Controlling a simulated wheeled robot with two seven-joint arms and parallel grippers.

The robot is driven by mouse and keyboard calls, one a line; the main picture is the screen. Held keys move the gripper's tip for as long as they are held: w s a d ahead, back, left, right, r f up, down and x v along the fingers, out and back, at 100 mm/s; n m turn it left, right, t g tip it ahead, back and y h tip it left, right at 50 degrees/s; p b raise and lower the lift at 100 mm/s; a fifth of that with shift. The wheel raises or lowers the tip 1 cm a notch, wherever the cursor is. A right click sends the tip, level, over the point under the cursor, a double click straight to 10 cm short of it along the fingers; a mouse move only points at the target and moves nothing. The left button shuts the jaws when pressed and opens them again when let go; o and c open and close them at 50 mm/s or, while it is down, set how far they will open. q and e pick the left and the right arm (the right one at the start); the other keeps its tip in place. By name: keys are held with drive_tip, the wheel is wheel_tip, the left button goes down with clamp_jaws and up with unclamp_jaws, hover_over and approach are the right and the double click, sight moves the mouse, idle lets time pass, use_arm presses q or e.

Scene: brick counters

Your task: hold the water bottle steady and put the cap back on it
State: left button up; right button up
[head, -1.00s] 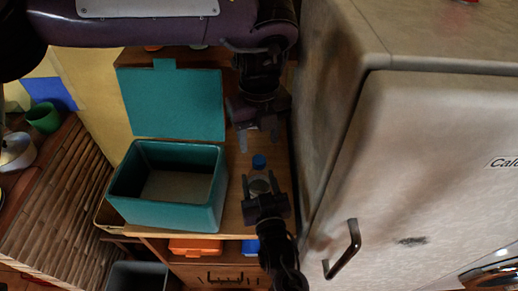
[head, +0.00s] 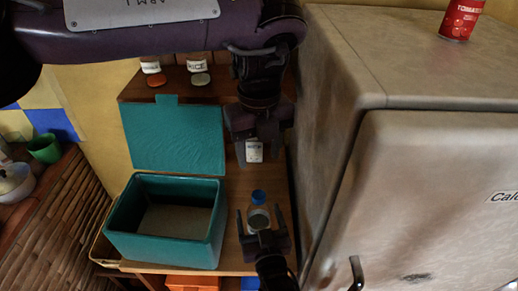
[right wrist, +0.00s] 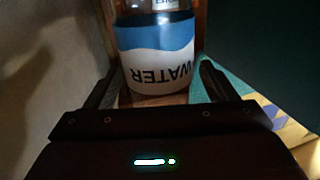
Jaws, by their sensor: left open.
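The water bottle (head: 258,217) stands upright on the wooden counter, clear with a blue-and-white label that reads WATER in the right wrist view (right wrist: 155,50). The blue cap (head: 258,197) is on top of the bottle; how firmly it is seated I cannot tell. My right gripper (head: 261,218) is open, with one finger on each side of the bottle's near side and gaps beside it. In the right wrist view its fingers (right wrist: 160,75) stand apart before the bottle. My left gripper (head: 254,155) is open, above and beyond the cap in the picture, apart from it.
An open teal box (head: 115,241) stands left of the bottle, its lid (head: 172,135) raised behind. A large pale fridge (head: 440,190) closes off the right, with a red tomato can (head: 461,18) on top. Labelled jars (head: 198,68) stand at the back, one behind my left gripper.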

sight(262, 227)
drive_tip(key=shift+s+f, duration=0.15)
drive_tip(key=shift+s, duration=0.15)
drive_tip(key=b+v, duration=0.2)
drive_tip(key=v, duration=0.4)
drive_tip(key=shift+s, duration=0.15)
drive_tip(key=shift+s+d, duration=0.15)
drive_tip(key=shift+s, duration=0.25)
